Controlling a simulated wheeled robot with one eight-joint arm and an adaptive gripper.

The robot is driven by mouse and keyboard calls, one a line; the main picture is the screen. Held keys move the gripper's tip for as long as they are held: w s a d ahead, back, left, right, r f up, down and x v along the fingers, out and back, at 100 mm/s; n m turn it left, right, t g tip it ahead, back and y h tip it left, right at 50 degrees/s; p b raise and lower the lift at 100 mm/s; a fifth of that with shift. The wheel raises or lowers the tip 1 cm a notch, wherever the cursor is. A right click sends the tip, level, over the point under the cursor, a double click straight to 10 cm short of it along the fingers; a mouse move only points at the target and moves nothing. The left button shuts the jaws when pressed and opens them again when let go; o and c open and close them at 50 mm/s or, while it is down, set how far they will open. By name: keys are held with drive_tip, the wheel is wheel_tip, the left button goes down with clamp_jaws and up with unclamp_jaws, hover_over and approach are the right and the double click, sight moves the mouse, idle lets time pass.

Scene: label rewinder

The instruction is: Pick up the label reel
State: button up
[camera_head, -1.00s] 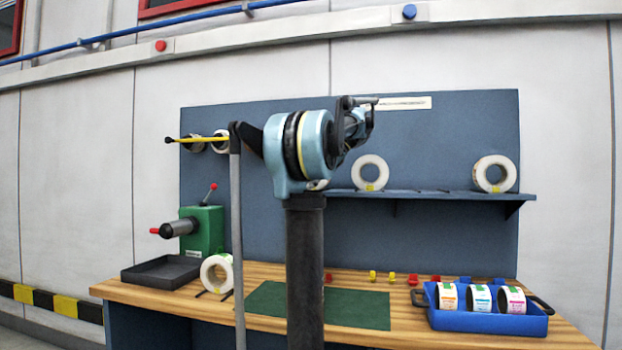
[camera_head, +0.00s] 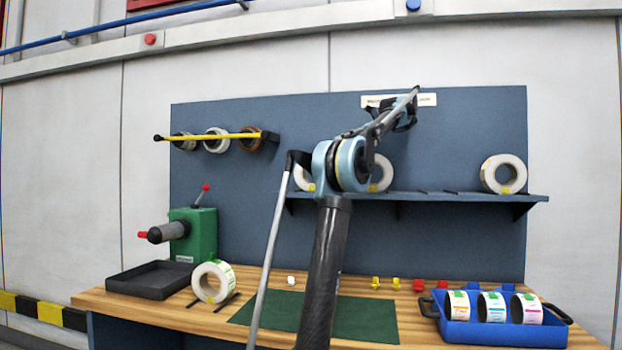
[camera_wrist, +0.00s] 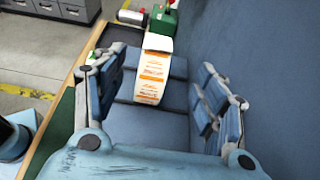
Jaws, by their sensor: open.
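My gripper (camera_head: 404,112) is raised in front of the blue back panel, above the shelf. In the wrist view my gripper (camera_wrist: 163,72) is open, its fingers wide apart at left and right. A white label reel with orange labels (camera_wrist: 151,75) shows between the fingers in that picture, upright over a blue-grey surface. I see no contact with it. In the head view white reels stand on the shelf: one (camera_head: 382,173) partly behind my arm, one (camera_head: 304,177) mostly hidden by it, and one (camera_head: 503,175) at the right end.
The green rewinder (camera_head: 195,232), a black tray (camera_head: 150,279) and another reel (camera_head: 213,282) are at the bench's left. A blue tray (camera_head: 450,329) with three labelled reels is at right. Reels hang on a yellow rod (camera_head: 225,136). The shelf (camera_head: 440,196) juts from the panel.

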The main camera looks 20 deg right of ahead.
drive_tip(key=x, duration=0.9)
drive_tip(key=shift+w+a+f, duration=0.1)
drive_tip(key=shift+w+a, duration=0.05)
drive_tip(key=shift+a, duration=0.1)
drive_tip(key=shift+x, duration=2.8)
drive_tip(key=shift+f, duration=0.15)
clamp_jaws()
